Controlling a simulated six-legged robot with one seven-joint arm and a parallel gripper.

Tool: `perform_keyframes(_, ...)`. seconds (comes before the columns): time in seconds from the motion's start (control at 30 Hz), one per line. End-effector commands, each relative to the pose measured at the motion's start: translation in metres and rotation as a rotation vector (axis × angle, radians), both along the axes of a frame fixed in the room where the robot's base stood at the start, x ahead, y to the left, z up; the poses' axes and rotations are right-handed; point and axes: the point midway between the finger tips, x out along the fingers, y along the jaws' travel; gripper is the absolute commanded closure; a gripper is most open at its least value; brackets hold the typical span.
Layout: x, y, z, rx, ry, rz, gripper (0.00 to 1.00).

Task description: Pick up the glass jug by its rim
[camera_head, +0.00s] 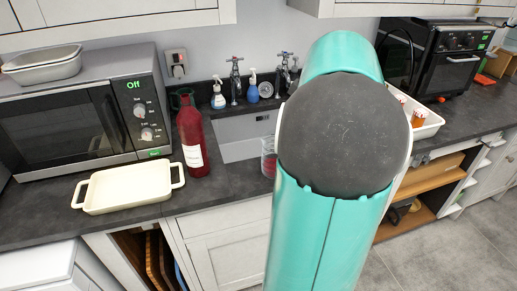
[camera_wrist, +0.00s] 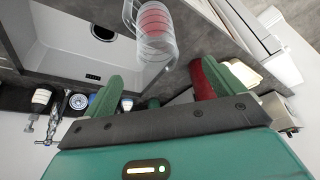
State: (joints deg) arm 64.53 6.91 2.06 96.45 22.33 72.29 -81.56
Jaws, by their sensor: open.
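The glass jug (camera_head: 267,160) is clear with something red in it or seen through it. In the head view it stands by the sink's right front edge, partly hidden by my teal arm. In the wrist view the jug (camera_wrist: 150,42) appears at the top, ahead of my gripper (camera_wrist: 158,80). My gripper's two green fingers are spread apart and empty, and the jug is not between them. The gripper itself is hidden behind the arm in the head view.
A red bottle (camera_head: 192,140) and a cream baking dish (camera_head: 130,188) stand left of the sink (camera_head: 240,136). A microwave (camera_head: 85,115) is at the far left. Taps (camera_head: 235,78) and soap bottles (camera_head: 219,97) line the back. A white tray (camera_head: 425,122) with jars is at the right.

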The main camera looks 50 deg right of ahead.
Motion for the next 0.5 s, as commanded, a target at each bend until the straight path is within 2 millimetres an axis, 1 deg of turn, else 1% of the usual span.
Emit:
perform_keyframes(0.03,-0.003,-0.007,-0.002,0.002,-0.004,0.0,0.07)
perform_keyframes(0.07,-0.004,-0.008,-0.004,0.002,-0.006,0.002,0.07)
perform_keyframes(0.17,-0.001,-0.009,-0.015,0.002,-0.007,0.007,0.07)
perform_keyframes(0.4,0.017,-0.003,-0.058,0.003,-0.004,0.007,0.07)
perform_keyframes(0.5,0.024,-0.002,-0.072,0.001,-0.005,0.008,0.07)
